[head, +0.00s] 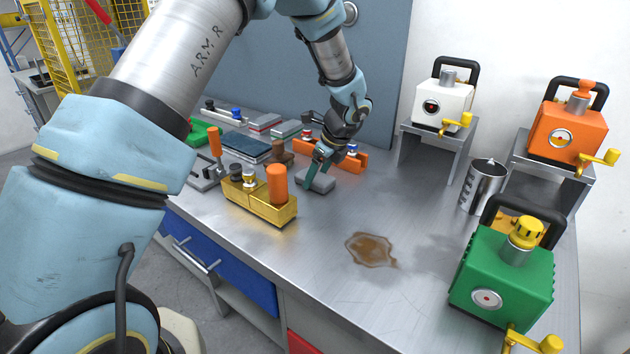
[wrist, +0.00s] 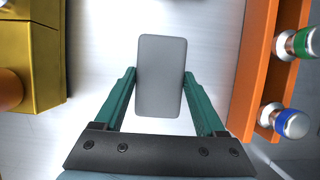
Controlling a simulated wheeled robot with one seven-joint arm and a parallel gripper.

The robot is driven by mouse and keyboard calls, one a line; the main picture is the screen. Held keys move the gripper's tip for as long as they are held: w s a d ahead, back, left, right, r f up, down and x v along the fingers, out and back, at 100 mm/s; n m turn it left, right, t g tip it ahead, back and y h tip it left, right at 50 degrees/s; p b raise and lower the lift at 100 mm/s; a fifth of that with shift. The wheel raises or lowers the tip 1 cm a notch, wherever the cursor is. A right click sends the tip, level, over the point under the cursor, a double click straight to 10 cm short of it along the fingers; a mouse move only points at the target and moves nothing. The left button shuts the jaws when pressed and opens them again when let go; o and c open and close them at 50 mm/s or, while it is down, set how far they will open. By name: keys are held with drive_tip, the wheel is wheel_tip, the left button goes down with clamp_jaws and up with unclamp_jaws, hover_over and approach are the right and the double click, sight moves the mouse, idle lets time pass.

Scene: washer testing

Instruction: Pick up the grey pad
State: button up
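The grey pad (wrist: 161,76) is a rounded rectangular block lying on the metal table. In the wrist view it sits between the two green fingers of my gripper (wrist: 160,88). The fingers are apart, one along each side of the pad's near half. The left fingertip is very close to the pad's edge, and I cannot tell whether either finger touches it. In the head view the pad (head: 318,183) lies at the middle of the table, with my gripper (head: 314,172) reaching down over it and partly hiding it.
A yellow box (head: 259,206) with an orange cylinder stands left of the pad. An orange holder (wrist: 253,70) with knobs stands close on the right in the wrist view. A brown spill (head: 370,250) is on the table front. A steel jug (head: 484,187) and a green machine (head: 503,276) stand right.

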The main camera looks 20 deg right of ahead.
sight(317, 177)
drive_tip(key=c, duration=0.8)
wheel_tip(317, 177, up, 11)
drive_tip(key=b, duration=0.2)
drive_tip(key=shift+f, duration=0.2)
